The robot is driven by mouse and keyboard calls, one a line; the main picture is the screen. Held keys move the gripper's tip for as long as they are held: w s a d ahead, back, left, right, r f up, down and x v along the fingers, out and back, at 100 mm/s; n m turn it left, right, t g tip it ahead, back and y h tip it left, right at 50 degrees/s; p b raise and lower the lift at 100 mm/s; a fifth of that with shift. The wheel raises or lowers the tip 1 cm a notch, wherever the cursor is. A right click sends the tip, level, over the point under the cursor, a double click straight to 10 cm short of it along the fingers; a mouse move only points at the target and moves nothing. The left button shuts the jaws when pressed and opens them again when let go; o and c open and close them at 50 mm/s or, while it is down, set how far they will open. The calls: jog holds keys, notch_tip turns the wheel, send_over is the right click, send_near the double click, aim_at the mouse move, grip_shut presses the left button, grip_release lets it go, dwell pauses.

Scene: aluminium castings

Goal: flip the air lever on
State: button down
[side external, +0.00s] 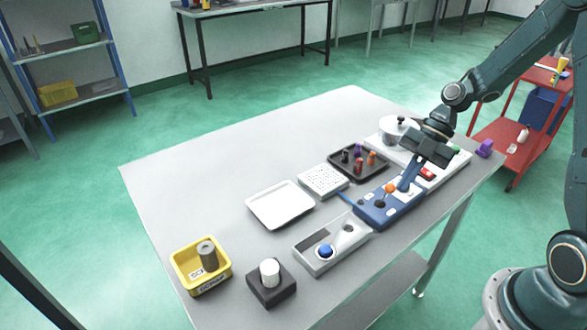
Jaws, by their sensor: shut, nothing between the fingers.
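A blue control box (372,216) sits on the table near its right front side, with small white labels on top. A lever with an orange ball knob (390,188) stands on it, and I take this to be the air lever. A dark round knob (380,204) is just in front of it. My gripper (404,187) is shut and empty, its fingers pointing down just right of the orange knob, over the box. I cannot tell whether they touch the lever. The lever's base and its exact tilt are too small to make out.
A grey box with a blue button (325,251) lies front-left of the control box. A dark tray of coloured pegs (347,172), a white perforated block (323,180) and a white tray (281,211) are behind. A yellow bin (183,283) stands front left. The table's left is clear.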

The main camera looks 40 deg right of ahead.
aim_at(391, 184)
jog(key=shift+w+r+m+g, duration=0.15)
jog(key=shift+w+m+g, duration=0.2)
jog(key=shift+w+g, duration=0.6)
jog(key=shift+w+r+m+g, duration=0.15)
jog(key=shift+w+m+g, duration=0.2)
jog(key=shift+w+g, duration=0.6)
jog(key=shift+s, duration=0.1)
jog(key=shift+r, duration=0.2)
jog(key=shift+r, duration=0.6)
jog(key=shift+f, duration=0.1)
